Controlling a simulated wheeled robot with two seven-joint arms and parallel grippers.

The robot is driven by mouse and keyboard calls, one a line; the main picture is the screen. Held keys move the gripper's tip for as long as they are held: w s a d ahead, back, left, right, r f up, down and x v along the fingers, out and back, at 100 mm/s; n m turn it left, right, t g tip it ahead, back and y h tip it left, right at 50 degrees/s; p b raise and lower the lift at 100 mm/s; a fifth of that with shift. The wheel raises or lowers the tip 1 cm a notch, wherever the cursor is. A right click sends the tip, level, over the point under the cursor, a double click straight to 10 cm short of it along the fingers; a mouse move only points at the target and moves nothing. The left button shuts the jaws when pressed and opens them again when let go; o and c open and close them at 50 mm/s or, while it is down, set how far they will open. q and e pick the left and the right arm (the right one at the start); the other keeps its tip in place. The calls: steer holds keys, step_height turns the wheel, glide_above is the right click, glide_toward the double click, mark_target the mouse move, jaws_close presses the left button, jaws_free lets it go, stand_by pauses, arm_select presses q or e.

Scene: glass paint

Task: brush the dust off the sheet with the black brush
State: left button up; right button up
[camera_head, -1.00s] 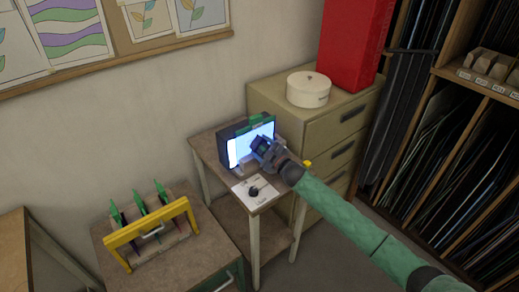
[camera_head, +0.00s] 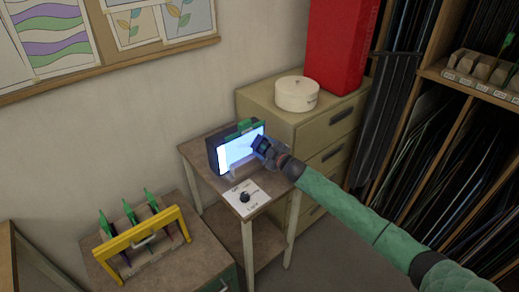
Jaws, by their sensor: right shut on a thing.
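My right gripper (camera_head: 263,148) is at the right edge of a lit white-blue panel (camera_head: 240,148) in a dark box on the small wooden table. It is shut on a small dark thing that barely shows; I cannot tell for certain that it is the black brush. The panel looks like an upright sheet lit from behind, and dust on it is too small to make out. Whether the held thing touches the panel is unclear. A green piece (camera_head: 245,125) sits at the box's top edge. My left gripper is out of view.
A white card with a black knob (camera_head: 244,197) lies at the table's front. A yellow-handled rack (camera_head: 140,237) with green-topped tools stands at the lower left. A drawer cabinet (camera_head: 258,112) with a round white tin (camera_head: 297,94) stands behind, and shelves are at the right.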

steer(key=shift+w+d+r, duration=0.2)
steer(key=shift+w+d, duration=0.15)
steer(key=shift+d, duration=0.1)
steer(key=shift+f, duration=0.1)
steer(key=shift+s+a, duration=0.4)
steer(key=shift+a, duration=0.2)
steer(key=shift+s+a+p, duration=0.2)
steer(key=shift+s+a, duration=0.8)
steer(key=shift+a, duration=0.35)
steer(key=shift+s+a+p, duration=0.25)
steer(key=shift+s+a, duration=0.8)
steer(key=shift+a, duration=0.35)
steer(key=shift+s+a+p, duration=0.2)
steer(key=shift+s+a, duration=0.8)
steer(key=shift+a, duration=0.35)
steer(key=shift+w+r+p, duration=0.1)
steer(key=shift+r+p, duration=0.25)
steer(key=shift+r, duration=0.15)
steer(key=shift+w+d+b, duration=0.2)
steer(key=shift+w+d, duration=1)
steer(key=shift+d, duration=0.25)
steer(key=shift+w+d+b, duration=0.2)
steer(key=shift+w+d, duration=0.95)
steer(key=shift+d, duration=0.25)
steer(key=shift+w+d, duration=0.65)
steer(key=shift+d, duration=0.2)
steer(key=shift+w+d, duration=0.6)
steer(key=shift+d, duration=0.2)
